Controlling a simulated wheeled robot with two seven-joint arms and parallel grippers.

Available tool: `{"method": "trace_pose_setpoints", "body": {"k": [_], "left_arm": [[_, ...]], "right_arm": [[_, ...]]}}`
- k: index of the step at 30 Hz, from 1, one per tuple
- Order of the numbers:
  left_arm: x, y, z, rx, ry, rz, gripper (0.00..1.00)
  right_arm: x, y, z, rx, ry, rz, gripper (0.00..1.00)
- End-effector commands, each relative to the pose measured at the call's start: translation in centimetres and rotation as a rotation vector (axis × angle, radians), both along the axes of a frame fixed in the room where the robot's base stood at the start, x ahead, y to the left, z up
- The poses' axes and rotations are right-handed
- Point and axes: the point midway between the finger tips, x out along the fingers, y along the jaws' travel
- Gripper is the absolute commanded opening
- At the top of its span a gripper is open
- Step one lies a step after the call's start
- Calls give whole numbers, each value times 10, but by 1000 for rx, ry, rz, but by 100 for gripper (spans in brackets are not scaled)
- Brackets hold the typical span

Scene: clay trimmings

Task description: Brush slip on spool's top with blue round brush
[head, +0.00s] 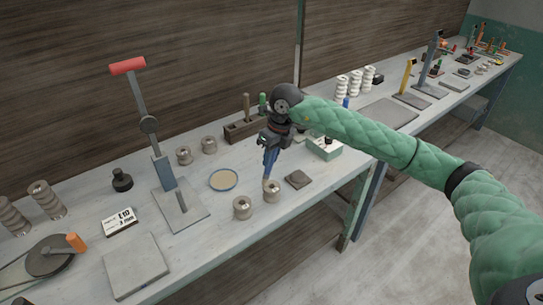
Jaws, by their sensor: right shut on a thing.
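My right gripper (272,143) is shut on the blue round brush (270,160) and holds it roughly upright, tip down. The brush tip is right at the top of a grey-beige spool (271,193) near the front of the bench; I cannot tell whether it touches. A second similar spool (242,207) stands just left of it. A shallow round dish with a blue rim and tan slip (223,180) lies behind and left of these spools. My left gripper is not in view.
A wooden holder (240,131) with upright handles stands behind my gripper. A small dark square slab (298,179) lies right of the spool, and a pale green box (324,148) behind it. A red-handled lever press (165,172) stands left. Two more spools (184,155) (209,145) stand at the back.

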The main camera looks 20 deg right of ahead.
Motion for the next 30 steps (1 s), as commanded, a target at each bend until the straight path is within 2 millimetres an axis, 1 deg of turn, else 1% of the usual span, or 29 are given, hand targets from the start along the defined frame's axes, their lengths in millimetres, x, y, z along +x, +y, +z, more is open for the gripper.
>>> {"method": "trace_pose_setpoints", "body": {"k": [30], "left_arm": [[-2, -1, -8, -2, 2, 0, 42]], "right_arm": [[0, 0, -7, 0, 0, 0, 0]]}}
